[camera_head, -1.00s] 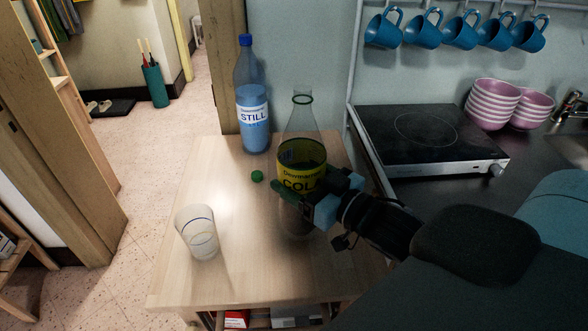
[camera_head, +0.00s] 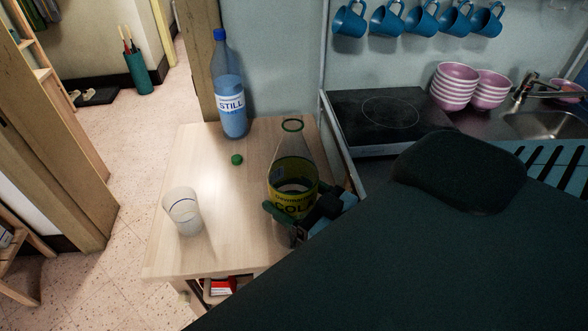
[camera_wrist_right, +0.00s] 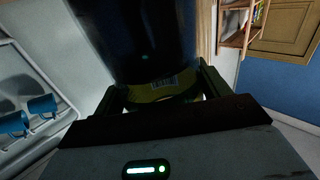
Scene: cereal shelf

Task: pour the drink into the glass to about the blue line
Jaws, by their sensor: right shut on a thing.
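The cola bottle (camera_head: 291,186) is clear with a yellow label and an open neck with a green ring, and stands near upright at the right of the small wooden table. My right gripper (camera_head: 290,218) is shut on its lower part. In the right wrist view the fingers of my right gripper (camera_wrist_right: 160,90) flank the dark bottle (camera_wrist_right: 135,45) and its yellow label. I cannot tell whether the bottle's base touches the table. The glass (camera_head: 183,212) with a blue line stands upright at the table's left front and looks empty. My left gripper is not in view.
A blue-capped STILL water bottle (camera_head: 229,90) stands at the table's back. A green cap (camera_head: 237,159) lies on the wooden table (camera_head: 215,245). A cooktop (camera_head: 385,115), pink bowls (camera_head: 455,88) and hanging blue mugs (camera_head: 385,20) are to the right. Table between glass and cola bottle is clear.

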